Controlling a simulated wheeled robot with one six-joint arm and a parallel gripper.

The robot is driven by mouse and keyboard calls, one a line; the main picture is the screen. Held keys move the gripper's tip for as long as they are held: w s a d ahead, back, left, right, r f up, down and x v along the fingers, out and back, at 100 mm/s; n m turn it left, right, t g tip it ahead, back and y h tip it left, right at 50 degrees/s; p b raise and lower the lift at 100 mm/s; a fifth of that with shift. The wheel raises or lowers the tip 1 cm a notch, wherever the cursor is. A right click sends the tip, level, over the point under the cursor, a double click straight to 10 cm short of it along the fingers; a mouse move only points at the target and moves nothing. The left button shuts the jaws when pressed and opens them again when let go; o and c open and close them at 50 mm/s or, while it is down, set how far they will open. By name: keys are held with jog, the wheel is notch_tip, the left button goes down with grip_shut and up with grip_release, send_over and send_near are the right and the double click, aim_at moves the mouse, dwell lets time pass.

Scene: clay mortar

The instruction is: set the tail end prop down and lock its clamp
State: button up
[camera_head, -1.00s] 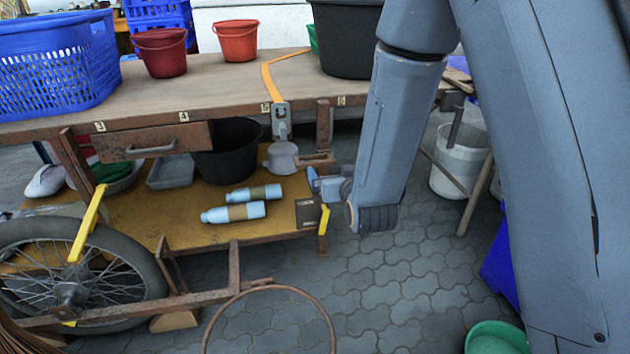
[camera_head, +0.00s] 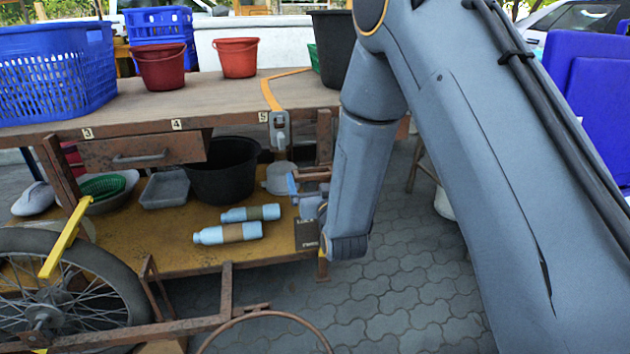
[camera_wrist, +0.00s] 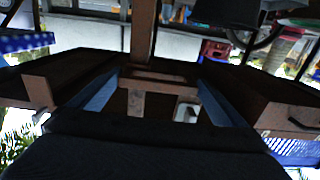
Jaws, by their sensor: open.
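A rusty brown post (camera_head: 325,137) hangs from the tail end of the cart top, with a short brown crossbar (camera_head: 313,174) near its lower end; I take this as the tail end prop. It also shows in the wrist view as an upright post (camera_wrist: 143,30) above a crossbar. My gripper (camera_head: 307,190) is open just below the crossbar. In the wrist view its blue fingers (camera_wrist: 155,85) stand apart, one each side of the crossbar; I cannot tell whether they touch it. A dark labelled block (camera_head: 307,235), perhaps the clamp, is partly hidden behind my arm.
Two blue bottles (camera_head: 228,233) lie on the lower shelf (camera_head: 170,250), near a black tub (camera_head: 222,172). A grey buckle (camera_head: 280,130) on an orange strap hangs at the table edge. A spoked wheel (camera_head: 70,300) stands left. The paving (camera_head: 420,280) at right is clear.

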jog(key=shift+w+a, duration=0.1)
jog(key=shift+w, duration=0.3)
jog(key=c, duration=1.2)
notch_tip(320, 180, down, 10)
jog(key=b, duration=0.3)
jog(key=shift+f, duration=0.25)
jog(key=o, duration=1.2)
jog(key=shift+s+a, duration=0.1)
jog(key=shift+d, duration=0.2)
